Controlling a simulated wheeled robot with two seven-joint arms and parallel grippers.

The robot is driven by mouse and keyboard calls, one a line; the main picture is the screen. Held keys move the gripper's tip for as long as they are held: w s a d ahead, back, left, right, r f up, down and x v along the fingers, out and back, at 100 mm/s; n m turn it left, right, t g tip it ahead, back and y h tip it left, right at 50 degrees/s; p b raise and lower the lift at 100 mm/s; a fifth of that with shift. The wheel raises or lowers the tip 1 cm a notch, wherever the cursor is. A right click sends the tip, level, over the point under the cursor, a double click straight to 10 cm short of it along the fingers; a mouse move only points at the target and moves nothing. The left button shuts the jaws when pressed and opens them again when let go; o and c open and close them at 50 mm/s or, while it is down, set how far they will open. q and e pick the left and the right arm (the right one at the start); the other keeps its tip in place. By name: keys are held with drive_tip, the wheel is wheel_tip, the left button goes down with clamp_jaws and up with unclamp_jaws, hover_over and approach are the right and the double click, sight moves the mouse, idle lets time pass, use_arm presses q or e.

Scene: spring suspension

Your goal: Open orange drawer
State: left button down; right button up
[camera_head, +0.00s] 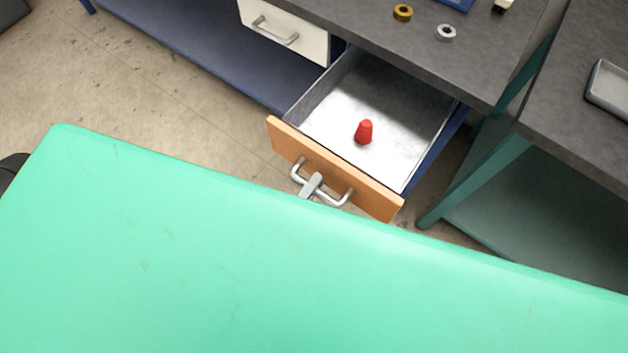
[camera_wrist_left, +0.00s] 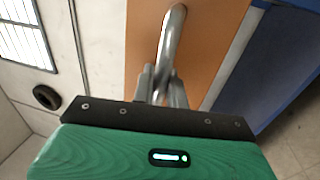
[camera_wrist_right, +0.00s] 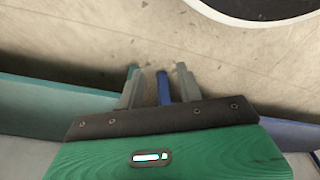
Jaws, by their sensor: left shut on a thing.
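The orange drawer (camera_head: 335,168) is pulled well out from under the dark worktop, with its grey inside showing. Its silver handle (camera_head: 338,199) is on the orange front. My left gripper (camera_head: 312,185) is shut on this handle; the left wrist view shows the fingers (camera_wrist_left: 161,83) closed around the bar (camera_wrist_left: 172,35) against the orange front. My right gripper (camera_wrist_right: 158,82) shows only in its own wrist view; its fingers are apart with nothing between them, over the floor.
A red tapered piece (camera_head: 364,132) stands in the drawer. A white drawer (camera_head: 285,30) to the left is closed. The worktop (camera_head: 440,62) carries a brass ring (camera_head: 403,12) and a silver ring (camera_head: 446,33). A second bench (camera_head: 580,130) stands at right.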

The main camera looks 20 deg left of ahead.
use_arm(q)
drive_tip(key=c, duration=1.5)
unclamp_jaws()
use_arm(e)
drive_tip(key=shift+s+f, duration=0.1)
